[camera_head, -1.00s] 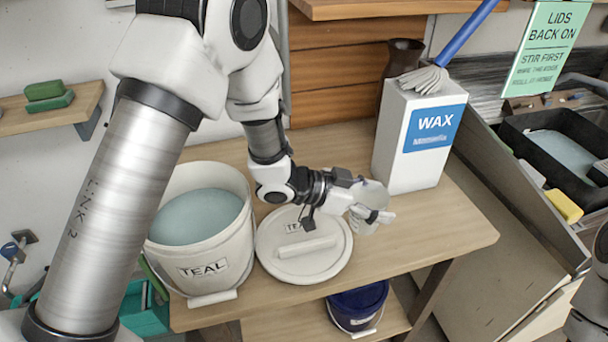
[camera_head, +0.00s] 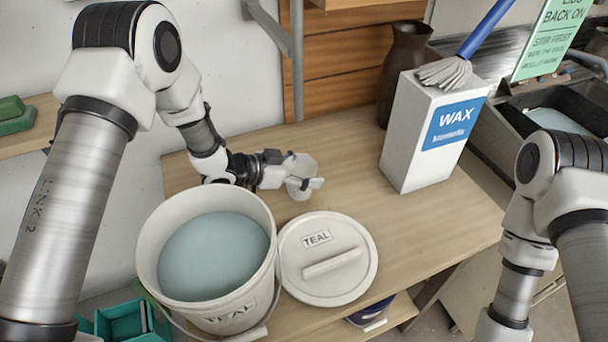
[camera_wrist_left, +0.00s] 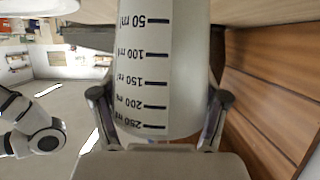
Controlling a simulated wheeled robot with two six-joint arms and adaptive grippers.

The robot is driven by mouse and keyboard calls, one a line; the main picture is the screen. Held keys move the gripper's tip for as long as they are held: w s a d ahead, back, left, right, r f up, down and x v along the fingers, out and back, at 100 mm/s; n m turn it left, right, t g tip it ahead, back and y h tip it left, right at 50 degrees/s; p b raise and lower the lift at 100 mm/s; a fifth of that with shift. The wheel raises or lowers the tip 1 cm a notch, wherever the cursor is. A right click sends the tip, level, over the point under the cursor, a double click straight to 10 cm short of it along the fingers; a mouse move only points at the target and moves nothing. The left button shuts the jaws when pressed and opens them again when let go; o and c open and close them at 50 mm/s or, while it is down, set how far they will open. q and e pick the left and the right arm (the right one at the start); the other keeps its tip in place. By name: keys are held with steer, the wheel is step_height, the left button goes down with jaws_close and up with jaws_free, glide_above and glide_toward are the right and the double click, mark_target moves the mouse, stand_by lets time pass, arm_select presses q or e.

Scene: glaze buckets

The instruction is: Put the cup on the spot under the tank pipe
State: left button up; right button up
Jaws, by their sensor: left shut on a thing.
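The cup (camera_head: 299,192) is a pale, translucent measuring cup. My left gripper (camera_head: 304,178) is shut around its side, behind the lid and bucket at the back of the wooden table. In the left wrist view the cup (camera_wrist_left: 158,60) fills the middle, with black millilitre marks, between both fingers of the gripper (camera_wrist_left: 158,98). I cannot tell whether its base touches the table. I cannot make out the tank pipe or the spot under it. My right arm shows at the right edge, but its gripper is out of view.
An open TEAL bucket (camera_head: 160,225) of blue-grey glaze stands in front of my left forearm. Its white lid (camera_head: 350,285) lies beside it. A WAX box (camera_head: 408,140) with a brush on top and a dark vase (camera_head: 405,55) stand right of the cup. Bare tabletop (camera_head: 345,165) lies between.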

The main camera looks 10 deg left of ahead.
arm_select(q)
steer(key=shift+a+f, duration=0.2)
steer(key=shift+f, duration=1)
steer(key=shift+d, duration=0.2)
steer(key=o, duration=1)
steer(key=shift+a+f, duration=0.1)
steer(key=shift+s+a+r, duration=0.1)
steer(key=shift+r, duration=0.15)
steer(key=b+v, duration=0.1)
steer(key=v, duration=1)
steer(key=shift+s+a, duration=0.25)
